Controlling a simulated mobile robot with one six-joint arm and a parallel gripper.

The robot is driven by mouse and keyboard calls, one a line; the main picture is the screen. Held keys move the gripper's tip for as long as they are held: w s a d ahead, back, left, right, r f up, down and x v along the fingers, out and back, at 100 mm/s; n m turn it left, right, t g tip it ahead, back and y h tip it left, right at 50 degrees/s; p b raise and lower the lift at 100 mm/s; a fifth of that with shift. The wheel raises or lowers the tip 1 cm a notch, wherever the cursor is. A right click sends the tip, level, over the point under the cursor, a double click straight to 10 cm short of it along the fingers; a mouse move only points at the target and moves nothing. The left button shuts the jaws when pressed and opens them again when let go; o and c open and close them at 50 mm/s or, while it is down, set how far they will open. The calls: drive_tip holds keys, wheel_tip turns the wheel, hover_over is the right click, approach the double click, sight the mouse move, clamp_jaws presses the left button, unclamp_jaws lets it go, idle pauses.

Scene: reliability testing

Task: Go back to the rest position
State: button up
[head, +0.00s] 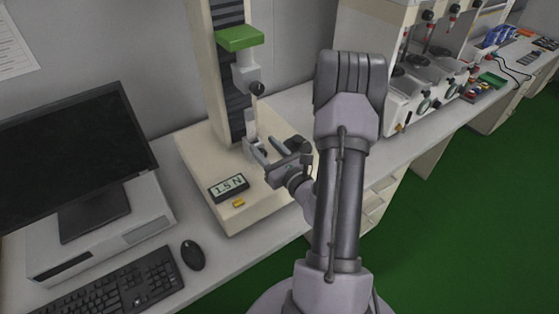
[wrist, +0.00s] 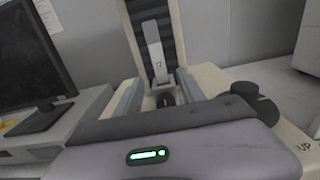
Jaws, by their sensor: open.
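My gripper (head: 260,144) is open in front of the tall test stand (head: 199,40), low over its beige base. Its two fingers point toward the stand's column, and nothing shows held between them. In the wrist view the fingers (wrist: 158,82) stand apart. A grey upright strip with a dark mark (wrist: 153,48) and a small dark round part below it show between them, farther back. The strip also shows in the head view (head: 250,123), beneath the stand's upper clamp (head: 246,78). I cannot tell how close the fingertips are to it.
A display reading 1.5 N (head: 229,187) and a yellow button (head: 238,203) sit on the stand's base. A monitor (head: 75,150), keyboard (head: 110,287) and mouse (head: 192,254) are at left. Bench machines (head: 405,85) stand at right. Green floor (head: 480,210) is open at lower right.

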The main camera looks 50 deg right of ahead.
drive_tip(key=p+v, duration=0.3)
drive_tip(key=v, duration=0.6)
drive_tip(key=w+a+r+n+g+y, duration=0.1)
drive_tip(key=w+a+r+n+y, duration=0.1)
drive_tip(key=a+r+n+y, duration=0.5)
drive_tip(key=w+a+r+n+y, duration=0.2)
drive_tip(key=w+a+n+y, duration=0.15)
drive_tip(key=a+y, duration=0.4)
drive_tip(key=s+a+r+n+g+y, duration=0.1)
drive_tip(key=s+a+r+n+g, duration=0.1)
drive_tip(key=s+a+n+g, duration=0.5)
drive_tip(key=a+r+n+g+y, duration=0.15)
drive_tip(key=a+n+g, duration=0.3)
drive_tip(key=a, duration=0.65)
drive_tip(key=s+a+f+n+g+h, duration=0.1)
drive_tip(key=s+a+n+g+h, duration=0.1)
drive_tip(key=s+n+g+h, duration=0.35)
drive_tip(key=d+r+n+t+h, duration=0.3)
drive_tip(key=r+n+t+h, duration=0.2)
drive_tip(key=r+n+t, duration=0.1)
drive_tip(key=shift+s+d+n, duration=0.4)
drive_tip(key=shift+s+n, duration=0.05)
drive_tip(key=shift+s, duration=0.05)
